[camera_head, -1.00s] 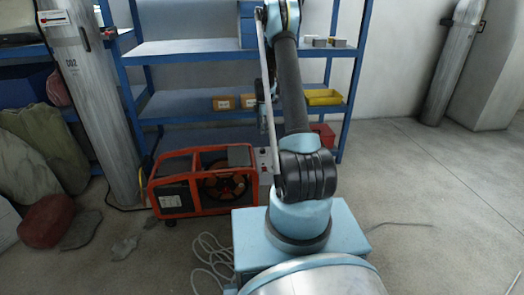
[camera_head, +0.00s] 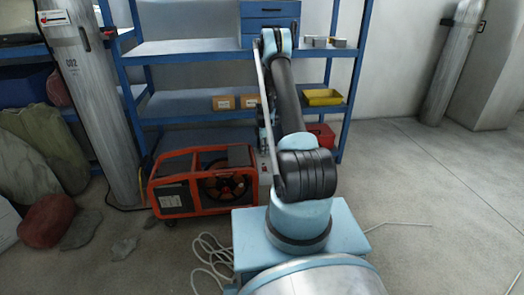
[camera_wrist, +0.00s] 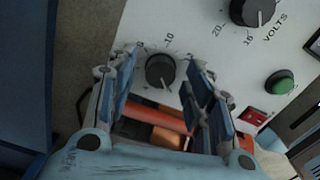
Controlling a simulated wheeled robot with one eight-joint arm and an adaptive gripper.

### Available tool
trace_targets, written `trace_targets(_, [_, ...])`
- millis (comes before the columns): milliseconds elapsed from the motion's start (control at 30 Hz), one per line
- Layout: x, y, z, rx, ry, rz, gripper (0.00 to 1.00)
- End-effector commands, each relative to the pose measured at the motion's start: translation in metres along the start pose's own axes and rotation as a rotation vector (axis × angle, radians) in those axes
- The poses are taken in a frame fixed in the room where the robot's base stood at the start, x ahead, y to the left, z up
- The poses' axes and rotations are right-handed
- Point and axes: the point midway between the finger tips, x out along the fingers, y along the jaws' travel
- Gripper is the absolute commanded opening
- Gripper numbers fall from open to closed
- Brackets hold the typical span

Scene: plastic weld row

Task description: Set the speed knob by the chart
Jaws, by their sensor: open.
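In the wrist view, a dark round knob (camera_wrist: 160,70) with a light pointer line sits on a pale panel (camera_wrist: 195,22). Numbers, one of them a 10, ring it; its own label is not readable. My gripper (camera_wrist: 163,62) is open, with a fingertip on either side of this knob; I cannot tell whether they touch it. A second dark knob (camera_wrist: 254,11), marked VOLTS with 20 and 16 near it, is at the top right. No chart can be made out. In the head view my arm hides most of the panel's box (camera_head: 265,172).
A green button (camera_wrist: 280,83) and a red switch (camera_wrist: 253,116) are on the panel to the right. A red-framed machine (camera_head: 202,180) stands on the floor before blue shelving (camera_head: 190,48). A gas cylinder (camera_head: 95,100) stands left. Floor on the right is mostly clear.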

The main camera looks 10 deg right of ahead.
Motion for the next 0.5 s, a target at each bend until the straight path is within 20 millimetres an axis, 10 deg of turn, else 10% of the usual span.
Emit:
trace_targets(333, [0.0036, -0.0002, -0.0001, 0.0, 0.0, 0.0, 0.47])
trace_targets(500, [0.0035, -0.0001, -0.0001, 0.0, 0.0, 0.0, 0.11])
